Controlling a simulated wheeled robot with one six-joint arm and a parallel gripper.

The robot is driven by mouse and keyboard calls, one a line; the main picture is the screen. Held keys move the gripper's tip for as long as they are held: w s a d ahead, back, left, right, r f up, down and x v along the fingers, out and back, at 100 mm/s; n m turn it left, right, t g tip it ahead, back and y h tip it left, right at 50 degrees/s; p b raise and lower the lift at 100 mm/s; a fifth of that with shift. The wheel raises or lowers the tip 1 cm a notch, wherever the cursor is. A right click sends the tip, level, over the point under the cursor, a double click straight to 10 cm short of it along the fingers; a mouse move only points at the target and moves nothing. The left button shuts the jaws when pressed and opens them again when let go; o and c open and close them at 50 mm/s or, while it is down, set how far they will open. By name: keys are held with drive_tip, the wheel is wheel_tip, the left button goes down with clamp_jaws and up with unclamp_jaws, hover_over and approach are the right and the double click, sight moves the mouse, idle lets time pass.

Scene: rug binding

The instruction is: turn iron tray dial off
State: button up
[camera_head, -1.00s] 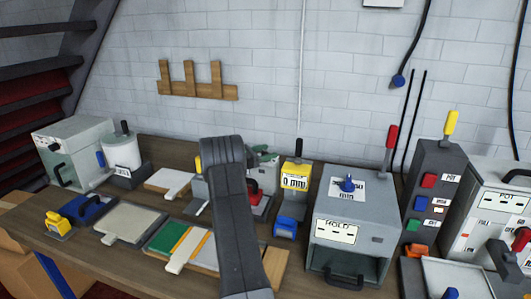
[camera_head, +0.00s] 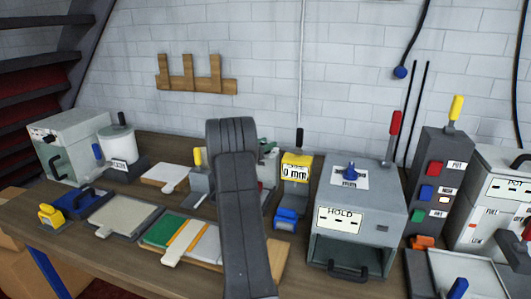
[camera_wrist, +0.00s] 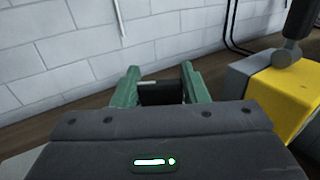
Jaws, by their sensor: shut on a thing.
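My gripper (camera_wrist: 162,82) shows in the wrist view as two green fingers. They are shut on a dark block (camera_wrist: 161,95) with a small pale strip at its upper left. I cannot tell whether this block is the iron tray dial. A grey unit (camera_head: 269,165) shows there only in part, left of the yellow gauge (camera_head: 296,167). No dial marked as the iron tray's can be made out.
The yellow gauge, with its black lever, also stands close at right in the wrist view (camera_wrist: 285,95). A grey HOLD box (camera_head: 358,215) with a blue knob and red lever stands further right. Flat trays, including a beige one (camera_head: 124,214), lie left of my arm.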

drive_tip(key=shift+f+n+t+y+b, duration=0.2)
drive_tip(key=shift+n+t+y+b, duration=1.1)
drive_tip(key=shift+b, duration=1.6)
drive_tip(key=shift+f+n+t+y+b, duration=0.15)
drive_tip(key=shift+n+t+y+b, duration=1.1)
drive_tip(key=shift+b, duration=1.65)
drive_tip(key=shift+g+y+b, duration=0.25)
drive_tip(key=shift+y+b, duration=0.6)
drive_tip(key=shift+b, duration=0.1)
drive_tip(key=shift+r+n+y+b, duration=0.15)
drive_tip(key=shift+n+y+b, duration=0.15)
drive_tip(key=shift+b, duration=0.4)
drive_tip(key=shift+r+y+b, duration=0.2)
drive_tip(key=shift+y+b, duration=0.1)
drive_tip(key=shift+b, duration=0.1)
drive_tip(key=o, duration=1)
drive_tip(key=v, duration=0.7)
drive_tip(key=b+v, duration=0.1)
drive_tip(key=v, duration=0.5)
drive_tip(key=shift+s+a+f+b, duration=0.15)
drive_tip(key=shift+s+f+b, duration=0.15)
drive_tip(key=shift+s, duration=0.1)
